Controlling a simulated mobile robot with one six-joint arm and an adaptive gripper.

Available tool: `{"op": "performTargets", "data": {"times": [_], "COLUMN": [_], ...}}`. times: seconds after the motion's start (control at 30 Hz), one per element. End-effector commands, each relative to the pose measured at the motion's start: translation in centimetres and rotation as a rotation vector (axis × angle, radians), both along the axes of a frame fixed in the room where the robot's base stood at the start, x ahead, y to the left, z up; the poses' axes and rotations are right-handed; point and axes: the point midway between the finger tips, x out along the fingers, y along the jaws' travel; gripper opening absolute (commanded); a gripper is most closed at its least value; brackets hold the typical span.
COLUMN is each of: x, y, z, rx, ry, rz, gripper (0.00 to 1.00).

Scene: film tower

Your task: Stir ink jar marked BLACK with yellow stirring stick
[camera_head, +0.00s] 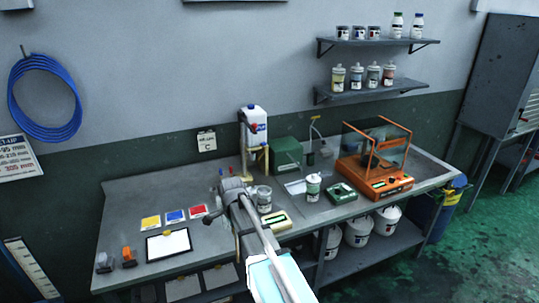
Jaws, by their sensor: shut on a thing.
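My arm reaches up from the bottom middle in the head view, and my gripper (226,181) is over the workbench (116,213), left of its middle. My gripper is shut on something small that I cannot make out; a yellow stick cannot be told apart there. A grey-white jar (264,199) stands on the bench just right of my gripper, partly hidden by my arm. I cannot read BLACK on any jar.
Yellow, blue and red cards (174,216) and a white framed sheet (168,245) lie left of my gripper. A bottle on a stand (254,125) rises behind. An orange machine (372,165) stands at right. Wall shelves (379,90) hold several jars.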

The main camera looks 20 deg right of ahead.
Motion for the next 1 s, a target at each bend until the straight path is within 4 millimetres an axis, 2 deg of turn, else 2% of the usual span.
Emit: {"op": "performTargets", "data": {"times": [0.03, 0.3, 1.0], "x": [0.0, 0.0, 0.0], "y": [0.0, 0.0, 0.0], "z": [-1.0, -2.9, -3.0], "rx": [0.000, 0.000, 0.000], "ry": [0.000, 0.000, 0.000], "rz": [0.000, -0.001, 0.000], "gripper": [0.00, 0.00, 0.00]}}
